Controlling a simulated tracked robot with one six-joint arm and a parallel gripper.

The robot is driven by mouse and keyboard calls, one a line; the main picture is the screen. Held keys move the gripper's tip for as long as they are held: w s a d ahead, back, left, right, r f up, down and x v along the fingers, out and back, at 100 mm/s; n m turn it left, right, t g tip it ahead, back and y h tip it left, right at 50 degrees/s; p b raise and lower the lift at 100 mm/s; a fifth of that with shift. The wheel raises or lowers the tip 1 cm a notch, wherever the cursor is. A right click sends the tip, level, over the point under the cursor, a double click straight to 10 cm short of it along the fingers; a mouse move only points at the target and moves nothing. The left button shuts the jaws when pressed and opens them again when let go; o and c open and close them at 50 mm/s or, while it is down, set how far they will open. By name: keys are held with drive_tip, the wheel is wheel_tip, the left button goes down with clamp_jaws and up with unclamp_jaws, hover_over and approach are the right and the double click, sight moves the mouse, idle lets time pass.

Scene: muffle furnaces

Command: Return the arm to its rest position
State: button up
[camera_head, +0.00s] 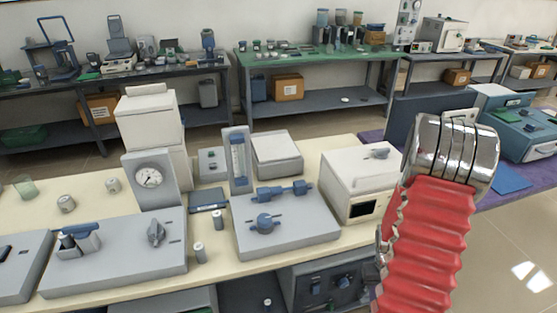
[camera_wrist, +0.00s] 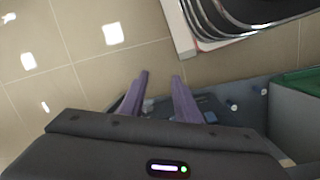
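My arm, in a red ribbed sleeve (camera_head: 428,245) with shiny metal rings (camera_head: 452,152), rises at the right of the head view, in front of the bench. My gripper does not show in the head view. In the wrist view my gripper (camera_wrist: 160,76) shows two purple fingers with a clear gap between them and nothing held. The fingers point over the tiled floor (camera_wrist: 90,75).
A cream bench (camera_head: 330,140) holds a white box furnace (camera_head: 355,183), a gauge unit (camera_head: 150,182) and grey instrument plates (camera_head: 287,232). Benches with equipment line the back wall. A green-topped bin (camera_wrist: 298,105) stands at the right of the wrist view. Floor at right is clear.

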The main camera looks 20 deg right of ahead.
drive_tip(key=w+a+r+n+t, duration=0.1)
drive_tip(key=a+r+n+t, duration=0.2)
drive_tip(key=a+r, duration=1.3)
drive_tip(key=w+a+r+n+t, duration=0.1)
drive_tip(key=a+r+t, duration=0.3)
drive_tip(key=a+r, duration=1.2)
wheel_tip(320, 180, up, 6)
drive_tip(key=shift+w+n+t, duration=0.3)
drive_tip(key=shift+w+n, duration=0.1)
drive_tip(key=shift+n, duration=0.5)
